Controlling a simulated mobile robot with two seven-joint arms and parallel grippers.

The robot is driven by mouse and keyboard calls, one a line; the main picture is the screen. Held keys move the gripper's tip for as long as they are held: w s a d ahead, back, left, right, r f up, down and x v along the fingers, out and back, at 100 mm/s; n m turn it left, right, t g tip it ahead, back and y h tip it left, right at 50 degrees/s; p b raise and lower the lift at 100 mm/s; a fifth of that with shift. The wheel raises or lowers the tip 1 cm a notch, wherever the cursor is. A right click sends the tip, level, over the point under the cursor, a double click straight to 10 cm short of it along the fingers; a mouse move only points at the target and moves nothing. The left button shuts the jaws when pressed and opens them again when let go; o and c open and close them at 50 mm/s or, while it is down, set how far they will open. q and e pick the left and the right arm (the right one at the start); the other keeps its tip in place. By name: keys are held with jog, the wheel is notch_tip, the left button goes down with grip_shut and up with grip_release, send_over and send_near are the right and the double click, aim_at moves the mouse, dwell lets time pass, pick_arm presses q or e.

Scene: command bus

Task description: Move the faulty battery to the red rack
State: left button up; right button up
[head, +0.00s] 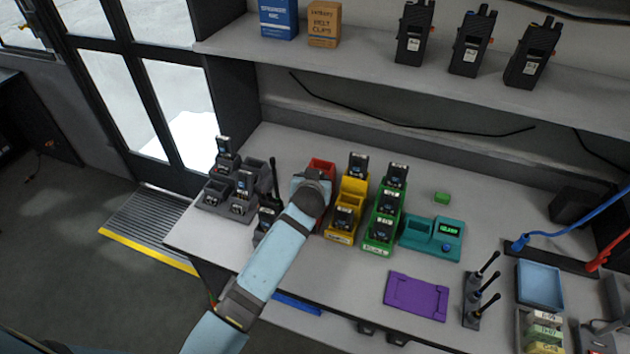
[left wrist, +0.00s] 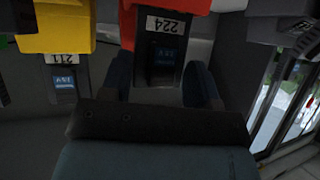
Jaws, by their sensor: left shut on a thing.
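The red rack (head: 321,164) stands on the bench, left of the yellow rack (head: 339,237), and is mostly hidden by my left arm in the head view. My left gripper (left wrist: 162,85) is at the red rack, which shows upside down in the left wrist view (left wrist: 185,8). It is shut on a dark battery (left wrist: 162,55) with a white label that reads 224. The battery's far end is hidden by the red rack's wall, so I cannot tell how deep it sits. My right gripper is not in view.
A grey rack (head: 230,210) with batteries stands left. The green rack (head: 378,246) and a teal tester (head: 416,231) with a lit display stand right. A purple mat (head: 415,297) and upright antennas (head: 473,305) are at the front. Radios (head: 473,45) stand on the shelf above.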

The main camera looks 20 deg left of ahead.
pick_arm(q)
jog(key=shift+a+f, duration=0.1)
jog(key=shift+f, duration=0.05)
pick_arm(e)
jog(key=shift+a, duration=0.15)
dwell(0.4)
pick_arm(q)
jog(key=o, duration=1.5)
jog(key=shift+f, duration=0.1)
